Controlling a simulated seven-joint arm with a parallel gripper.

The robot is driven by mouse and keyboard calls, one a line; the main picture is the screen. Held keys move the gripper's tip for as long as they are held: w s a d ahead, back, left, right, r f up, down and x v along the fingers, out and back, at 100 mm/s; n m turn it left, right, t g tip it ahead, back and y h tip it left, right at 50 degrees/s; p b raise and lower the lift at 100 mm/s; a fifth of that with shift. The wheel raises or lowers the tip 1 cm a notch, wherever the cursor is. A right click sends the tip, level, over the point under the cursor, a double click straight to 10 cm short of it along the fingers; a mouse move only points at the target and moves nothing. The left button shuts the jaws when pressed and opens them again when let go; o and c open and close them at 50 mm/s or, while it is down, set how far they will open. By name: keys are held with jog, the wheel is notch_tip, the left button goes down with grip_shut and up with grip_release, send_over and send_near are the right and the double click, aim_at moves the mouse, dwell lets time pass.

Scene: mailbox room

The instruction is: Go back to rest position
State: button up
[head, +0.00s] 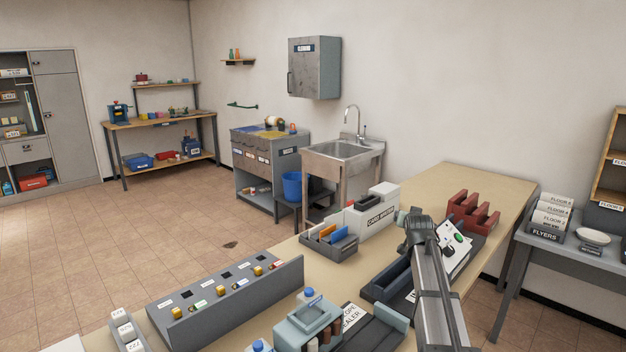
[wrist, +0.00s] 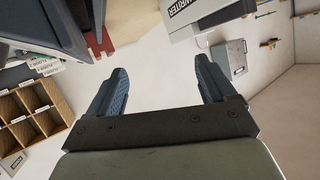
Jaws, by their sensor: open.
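My gripper (wrist: 161,66) shows in the wrist view with its two dark fingers spread wide apart. Nothing is between the fingers; pale wall shows through the gap. In the head view, my grey arm rises from the bottom right over the workbench (head: 446,185), and I cannot make out the fingers there. The white card writer (head: 372,210) stands left of my arm, and its corner also shows above the fingers in the wrist view (wrist: 192,14). No object is held.
A dark red rack (head: 473,212) stands right of my arm. The key-switch box (head: 228,288), a teal device (head: 308,325) and a divided tray (head: 329,242) crowd the bench. A sink (head: 346,150) and wall cabinet (head: 315,68) stand behind.

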jog(key=s+d+f+m+h, duration=0.1)
jog(key=s+d+h, duration=0.15)
jog(key=d, duration=0.65)
jog(key=s+d+f+m+h, duration=0.15)
jog(key=s+d, duration=0.25)
jog(key=d, duration=0.5)
jog(key=s+d+f+m+h, duration=0.1)
jog(key=s+d+f+m, duration=0.15)
jog(key=d, duration=0.55)
jog(key=s+d+f+n+g, duration=0.1)
jog(key=s+d+f+n, duration=0.15)
jog(key=s+f, duration=0.6)
jog(key=s+d+f+n+g, duration=0.1)
jog(key=s+d+f, duration=0.25)
jog(key=f, duration=1.05)
jog(key=s+d+f+n+g, duration=0.1)
jog(key=s+d+f, duration=0.1)
jog(key=s+f, duration=0.7)
jog(key=s+a+f+n+g+y, duration=0.15)
jog(key=s+a+f+g, duration=0.35)
jog(key=a+f, duration=0.75)
jog(key=s+a+f+n+g+y, duration=0.1)
jog(key=s+a+f+g+y, duration=0.15)
jog(key=s+a+f, duration=0.75)
jog(key=s+a+f+n+g+y, duration=0.2)
jog(key=s+a+g, duration=0.7)
jog(key=s+a, duration=1.4)
jog(key=a+y, duration=0.1)
jog(key=a, duration=0.1)
jog(key=shift+a+f+y, duration=0.4)
